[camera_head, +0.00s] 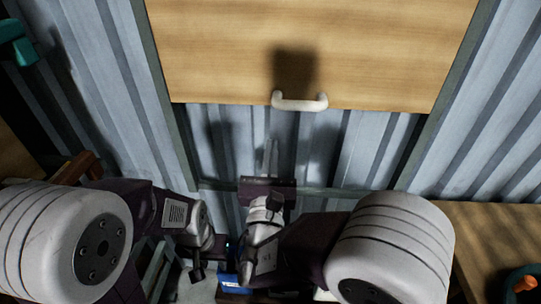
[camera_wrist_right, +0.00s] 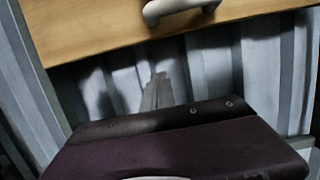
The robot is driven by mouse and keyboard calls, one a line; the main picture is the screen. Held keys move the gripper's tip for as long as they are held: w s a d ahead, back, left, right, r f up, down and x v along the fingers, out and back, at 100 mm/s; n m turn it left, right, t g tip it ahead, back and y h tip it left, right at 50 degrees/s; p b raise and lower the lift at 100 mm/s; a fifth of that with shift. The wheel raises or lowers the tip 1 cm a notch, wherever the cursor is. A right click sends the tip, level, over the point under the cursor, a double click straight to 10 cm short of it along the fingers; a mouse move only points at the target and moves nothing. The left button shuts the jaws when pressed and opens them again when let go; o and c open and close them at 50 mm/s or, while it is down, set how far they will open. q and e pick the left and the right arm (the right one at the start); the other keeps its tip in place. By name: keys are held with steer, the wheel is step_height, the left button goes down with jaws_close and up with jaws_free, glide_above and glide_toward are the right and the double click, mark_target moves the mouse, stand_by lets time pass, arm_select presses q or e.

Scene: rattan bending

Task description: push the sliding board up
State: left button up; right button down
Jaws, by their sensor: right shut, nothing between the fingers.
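The sliding board (camera_head: 320,50) is a light wooden panel in a dark frame at the top of the head view. A white handle (camera_head: 300,102) is fixed at its lower edge. The board (camera_wrist_right: 100,30) and handle (camera_wrist_right: 178,8) also show at the top of the right wrist view, where both are cut off. My right gripper (camera_head: 270,150) is shut and empty, below the handle and slightly left of it, apart from it; its fingers (camera_wrist_right: 158,85) point up toward the board. My left gripper (camera_head: 197,272) is low and left, away from the board; its fingers are too dark to read.
Below the board is an opening with corrugated metal (camera_head: 360,145) behind it and a frame rail across its bottom. A wooden table (camera_head: 490,235) stands at the right, with an orange-and-teal item on it. A blue object (camera_head: 232,282) lies low between my arms.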

steer(key=w+r+p, duration=0.1)
steer(key=w+r, duration=0.3)
steer(key=r, duration=0.1)
steer(key=shift+w+r+p, duration=0.15)
steer(key=shift+w+p, duration=0.2)
steer(key=shift+w, duration=0.05)
